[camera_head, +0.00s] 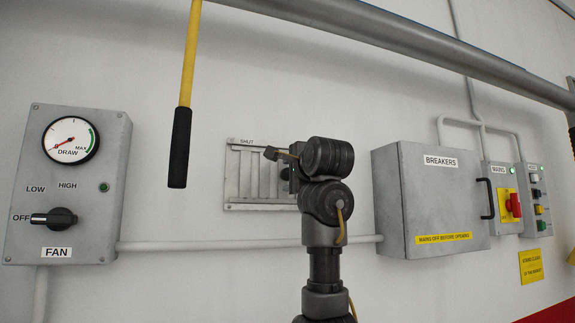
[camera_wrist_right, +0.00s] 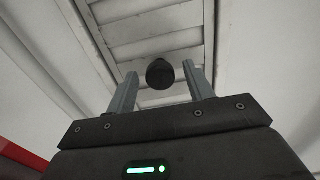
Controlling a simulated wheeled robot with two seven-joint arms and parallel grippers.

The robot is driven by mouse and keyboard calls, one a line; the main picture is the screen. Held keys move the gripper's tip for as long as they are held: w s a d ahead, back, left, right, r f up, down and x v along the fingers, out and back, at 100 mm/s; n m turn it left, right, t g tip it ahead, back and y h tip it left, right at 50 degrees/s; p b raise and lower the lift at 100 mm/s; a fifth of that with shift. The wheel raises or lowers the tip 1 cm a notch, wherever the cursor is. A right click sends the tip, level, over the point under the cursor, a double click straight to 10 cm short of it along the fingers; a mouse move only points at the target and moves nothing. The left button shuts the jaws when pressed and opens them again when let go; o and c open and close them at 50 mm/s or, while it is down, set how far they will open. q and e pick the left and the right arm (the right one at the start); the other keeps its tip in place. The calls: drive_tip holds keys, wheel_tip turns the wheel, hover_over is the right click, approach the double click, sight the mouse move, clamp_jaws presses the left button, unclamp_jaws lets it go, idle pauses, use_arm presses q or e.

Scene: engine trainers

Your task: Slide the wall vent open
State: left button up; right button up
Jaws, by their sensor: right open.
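The wall vent (camera_head: 243,180) is a grey slatted panel on the white wall, with the label SHUT (camera_head: 247,142) at its upper left. My right arm covers its right part in the head view. The slats of the vent (camera_wrist_right: 150,45) fill the upper middle of the right wrist view. A dark round knob (camera_wrist_right: 160,74) stands out from the vent there. My right gripper (camera_wrist_right: 161,80) is open, with one finger on each side of the knob. I cannot tell whether either finger touches it. My right gripper (camera_head: 283,157) is mostly hidden behind its wrist in the head view.
A fan box (camera_head: 80,225) with a dial and a switch is on the left. A yellow rod with a black grip (camera_head: 180,147) hangs left of the vent. A breakers box (camera_head: 430,200) and a mains switch (camera_head: 510,204) are on the right. A pipe (camera_head: 200,245) runs below the vent.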

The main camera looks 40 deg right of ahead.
drive_tip(key=shift+w+d, duration=0.2)
drive_tip(key=shift+w, duration=0.5)
use_arm(q)
drive_tip(key=shift+w+r, duration=0.1)
drive_tip(key=shift+r, duration=0.4)
use_arm(e)
drive_tip(key=shift+c, duration=0.4)
